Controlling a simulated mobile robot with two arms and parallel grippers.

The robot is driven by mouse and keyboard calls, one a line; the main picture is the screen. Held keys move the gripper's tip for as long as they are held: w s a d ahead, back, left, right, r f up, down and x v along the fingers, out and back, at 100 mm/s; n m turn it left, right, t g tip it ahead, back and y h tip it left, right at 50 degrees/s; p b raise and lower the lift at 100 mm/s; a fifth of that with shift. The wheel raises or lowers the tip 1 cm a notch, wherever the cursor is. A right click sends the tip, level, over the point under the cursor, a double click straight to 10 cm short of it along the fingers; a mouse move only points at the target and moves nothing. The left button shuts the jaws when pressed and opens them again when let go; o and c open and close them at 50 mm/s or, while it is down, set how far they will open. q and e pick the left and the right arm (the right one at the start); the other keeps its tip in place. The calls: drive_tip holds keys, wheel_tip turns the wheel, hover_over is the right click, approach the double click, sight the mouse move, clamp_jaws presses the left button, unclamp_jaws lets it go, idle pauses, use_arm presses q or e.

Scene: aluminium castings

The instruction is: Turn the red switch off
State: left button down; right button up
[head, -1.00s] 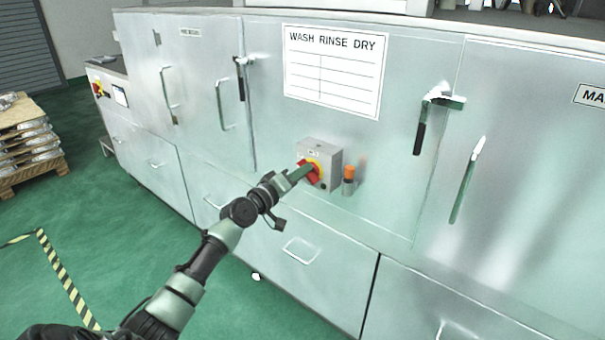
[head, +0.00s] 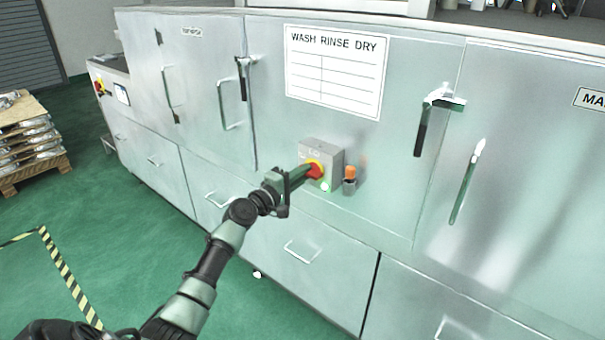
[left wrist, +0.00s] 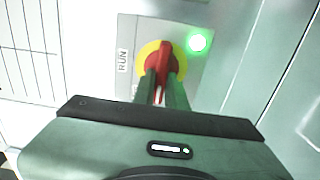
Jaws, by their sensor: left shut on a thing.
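The red switch (head: 317,170) is a rotary handle on a yellow disc, on the front of a small grey box (head: 331,153) fixed to the metal machine. My left gripper (head: 307,172) reaches it from the lower left. In the left wrist view my left gripper (left wrist: 163,92) is shut on the red switch (left wrist: 165,58), one finger on each side of the handle. A label reading RUN (left wrist: 122,60) lies left of the disc. A round lamp (left wrist: 198,42) beside the disc glows green; it also shows in the head view (head: 325,187). My right gripper is out of view.
Door handles (head: 464,187) and a latch (head: 433,110) stick out from the machine. A loaded pallet (head: 30,145) stands at far left. The green floor (head: 110,240) is clear.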

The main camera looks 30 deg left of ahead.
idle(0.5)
use_arm(q)
drive_tip(key=c, duration=1.4)
unclamp_jaws()
drive_tip(key=shift+c, duration=0.2)
drive_tip(key=shift+s, duration=0.1)
drive_tip(key=s, duration=0.7)
drive_tip(key=shift+s+a, duration=0.35)
drive_tip(key=shift+f, duration=0.1)
